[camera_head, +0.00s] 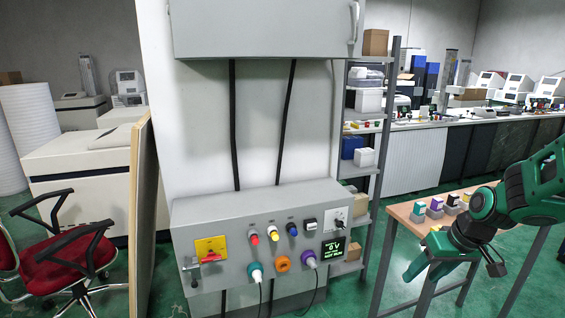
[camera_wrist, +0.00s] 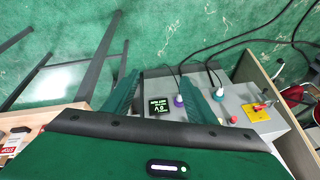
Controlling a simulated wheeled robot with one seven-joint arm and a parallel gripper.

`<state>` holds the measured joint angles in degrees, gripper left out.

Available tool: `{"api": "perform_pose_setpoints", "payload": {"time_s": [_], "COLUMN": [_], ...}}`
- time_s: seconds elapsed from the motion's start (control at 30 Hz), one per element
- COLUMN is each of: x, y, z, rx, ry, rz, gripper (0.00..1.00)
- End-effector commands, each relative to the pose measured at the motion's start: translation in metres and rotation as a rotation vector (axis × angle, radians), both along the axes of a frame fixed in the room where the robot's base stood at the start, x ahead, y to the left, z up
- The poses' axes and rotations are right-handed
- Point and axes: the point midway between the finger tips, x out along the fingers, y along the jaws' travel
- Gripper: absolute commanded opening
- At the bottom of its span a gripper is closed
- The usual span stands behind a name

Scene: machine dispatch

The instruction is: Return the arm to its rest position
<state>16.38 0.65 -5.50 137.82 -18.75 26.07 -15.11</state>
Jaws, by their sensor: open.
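My arm is green and black and reaches in from the right in the head view. My gripper (camera_head: 425,272) hangs in front of the wooden table, its fingers pointing down and left. In the wrist view my gripper (camera_wrist: 165,92) shows two green fingers spread well apart, with nothing between them but the view of the panel. The gripper is open and empty. It is apart from the grey control panel (camera_head: 230,218), which also shows beyond the fingers in the wrist view (camera_wrist: 240,105).
A wooden table (camera_head: 400,212) with several small coloured blocks stands at the right, under my arm. The panel carries a red handle on yellow, buttons, plugs with cables and a small display (camera_head: 334,248). A shelf rack (camera_head: 383,130) stands behind. A red chair (camera_head: 65,262) is at the left.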

Motion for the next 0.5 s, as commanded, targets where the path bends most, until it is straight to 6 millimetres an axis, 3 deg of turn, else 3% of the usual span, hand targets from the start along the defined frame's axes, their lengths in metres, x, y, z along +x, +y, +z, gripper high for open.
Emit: {"api": "perform_pose_setpoints", "payload": {"time_s": [0.23, 0.5], "x": [-0.100, -0.206], "y": [-0.039, -0.056], "z": [0.034, 0.057], "rx": [-0.080, -0.087], "ry": [0.158, 0.309], "rz": [-0.229, -0.496], "gripper": [0.52, 0.52]}}
